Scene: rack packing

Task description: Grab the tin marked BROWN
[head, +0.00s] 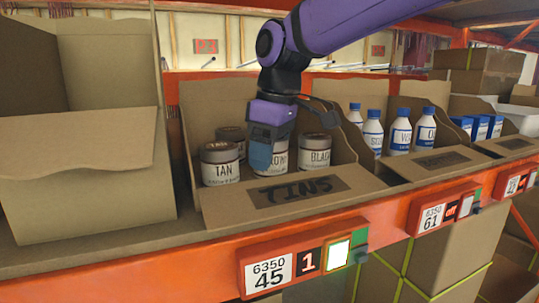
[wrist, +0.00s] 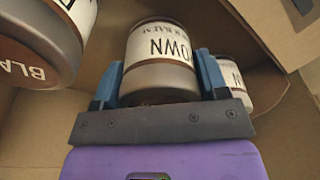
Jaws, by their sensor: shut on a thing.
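The tin marked BROWN (wrist: 160,55) sits between the two blue fingers of my gripper (wrist: 160,82) in the wrist view, one finger on each side of it. My gripper (head: 268,155) is shut on this tin inside the box marked TINS (head: 230,205). In the head view the BROWN tin (head: 281,158) is partly hidden behind my gripper, with only the end of its label showing. The TAN tin (head: 220,165) stands to its left and the BLACK tin (head: 316,152) to its right. Another tin (head: 231,133) stands behind, its label hidden.
A large empty cardboard box (head: 85,190) is at the left. A box of white bottles with blue caps (head: 399,130) stands to the right. An orange shelf rail (head: 205,257) with lit label units runs along the front. The BLACK tin is close beside my gripper.

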